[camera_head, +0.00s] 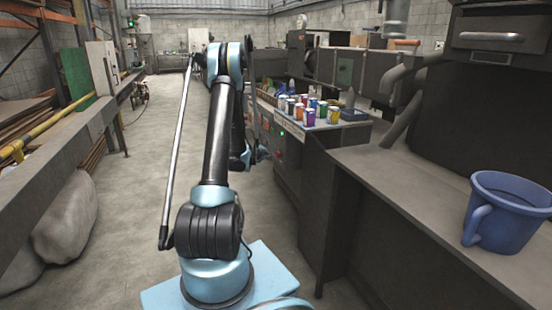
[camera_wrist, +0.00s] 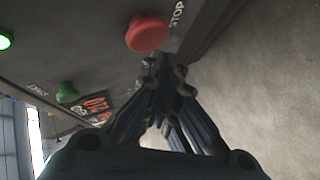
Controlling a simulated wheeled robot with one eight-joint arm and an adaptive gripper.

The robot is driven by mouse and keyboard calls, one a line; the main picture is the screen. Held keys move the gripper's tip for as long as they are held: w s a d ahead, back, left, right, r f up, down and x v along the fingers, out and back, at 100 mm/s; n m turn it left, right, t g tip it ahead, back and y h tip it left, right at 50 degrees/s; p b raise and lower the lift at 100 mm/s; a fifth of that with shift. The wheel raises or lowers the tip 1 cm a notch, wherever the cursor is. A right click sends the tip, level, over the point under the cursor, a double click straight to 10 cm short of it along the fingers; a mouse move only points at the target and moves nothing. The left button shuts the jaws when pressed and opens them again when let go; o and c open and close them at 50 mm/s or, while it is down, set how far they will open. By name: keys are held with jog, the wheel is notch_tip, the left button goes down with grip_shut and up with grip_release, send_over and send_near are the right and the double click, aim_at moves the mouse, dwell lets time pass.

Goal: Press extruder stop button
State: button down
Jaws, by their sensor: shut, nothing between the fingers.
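The red stop button (camera_wrist: 147,33) shows at the top middle of the wrist view, with the word STOP printed beside it. It is a round mushroom-shaped knob on a dark panel (camera_wrist: 95,25). My gripper (camera_wrist: 155,65) is shut and empty, its fingertips just below the red button in the picture. I cannot tell whether the tips touch it. The red button is too small to make out clearly there.
A green button (camera_wrist: 67,92) and a lit green lamp (camera_wrist: 5,40) sit on the same panel. Several coloured cans (camera_head: 310,117) stand on the cabinet top. A blue mug (camera_head: 505,212) stands on the right bench.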

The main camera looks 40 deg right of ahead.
jog(key=shift+d, duration=0.15)
jog(key=shift+s+d, duration=0.1)
jog(key=shift+d, duration=0.2)
jog(key=shift+s+d, duration=0.2)
jog(key=shift+d, duration=0.6)
dwell(1.4)
jog(key=shift+a, duration=0.1)
jog(key=shift+w+a, duration=0.15)
jog(key=shift+a, duration=0.45)
jog(key=shift+w+a, duration=0.15)
jog(key=shift+a, duration=0.4)
jog(key=a, duration=0.2)
jog(key=w+a, duration=0.1)
jog(key=a, duration=0.1)
jog(key=shift+w+a, duration=0.1)
jog(key=shift+a, duration=0.3)
dwell(0.7)
